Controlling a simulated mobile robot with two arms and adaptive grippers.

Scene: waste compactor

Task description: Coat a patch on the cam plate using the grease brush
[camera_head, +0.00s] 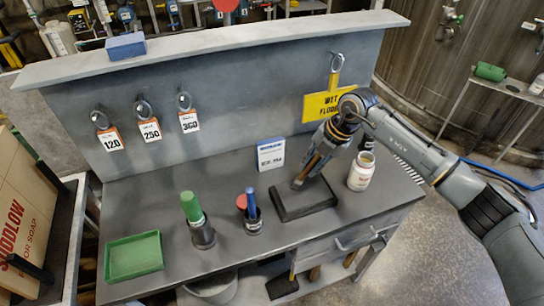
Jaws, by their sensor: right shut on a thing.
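My right gripper (314,166) reaches in from the right and points down over a dark, flat slab on the workbench, which looks like the cam plate (318,205). It is shut on a slim tool, apparently the grease brush (298,184). The tool's lower end is at the slab's upper left part; I cannot tell whether it touches. The fingers hide most of the tool. No coated patch can be made out on the slab. My left gripper is not in view.
On the workbench (170,180) are a green tray (134,257), a green-handled item (192,207) in a dark holder, a blue-handled item (251,202) in a dark jar, a sign card (271,154) and a white jar (361,172). Number tags and a yellow tag (322,103) hang behind.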

